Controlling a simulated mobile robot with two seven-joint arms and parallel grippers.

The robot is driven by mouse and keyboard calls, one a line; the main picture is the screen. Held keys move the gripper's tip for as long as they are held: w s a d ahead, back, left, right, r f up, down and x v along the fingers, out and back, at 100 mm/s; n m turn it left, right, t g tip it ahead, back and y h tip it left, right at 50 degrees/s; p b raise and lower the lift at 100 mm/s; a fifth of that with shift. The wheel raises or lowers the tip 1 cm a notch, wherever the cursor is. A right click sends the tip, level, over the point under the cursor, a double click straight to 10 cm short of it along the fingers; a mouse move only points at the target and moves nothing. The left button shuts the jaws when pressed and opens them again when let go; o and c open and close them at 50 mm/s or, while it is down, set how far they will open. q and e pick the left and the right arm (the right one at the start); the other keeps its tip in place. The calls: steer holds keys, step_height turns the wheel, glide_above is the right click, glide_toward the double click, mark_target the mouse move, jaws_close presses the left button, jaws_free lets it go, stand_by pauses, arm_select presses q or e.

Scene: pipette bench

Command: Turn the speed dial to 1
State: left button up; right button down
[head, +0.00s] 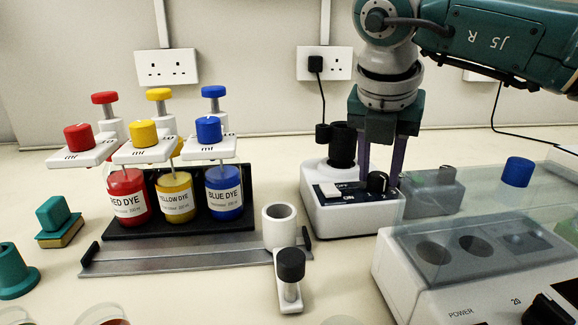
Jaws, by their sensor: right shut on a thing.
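The white mixer (345,209) stands in the middle, towards the back, with a black cup on top. My right gripper (382,176) reaches down from above and is shut on the dial, with one purple finger on either side. The small markings around the dial are too small or hidden to read surely, so I cannot tell its setting. My left gripper is not in view.
Red, yellow and blue dye bottles with dispensers stand in a black rack (120,226) at left. A metal rail (180,257) with a white ring holder lies in front. A clear-lidded machine (408,285) fills the right front. A grey block (432,190) sits right of the mixer.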

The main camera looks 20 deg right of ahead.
steer(key=m+g+b, duration=0.1)
steer(key=m, duration=0.1)
steer(key=m+g+h+b, duration=0.1)
steer(key=m, duration=0.2)
steer(key=shift+w+a+f+m, duration=0.1)
steer(key=shift+w+m, duration=0.1)
steer(key=shift+m, duration=0.1)
steer(key=m+g+b, duration=0.2)
steer(key=m+b, duration=0.1)
steer(key=m, duration=0.1)
steer(key=shift+m, duration=0.4)
steer(key=shift+w, duration=0.1)
steer(key=c, duration=0.5)
jaws_free()
steer(key=shift+r, duration=0.2)
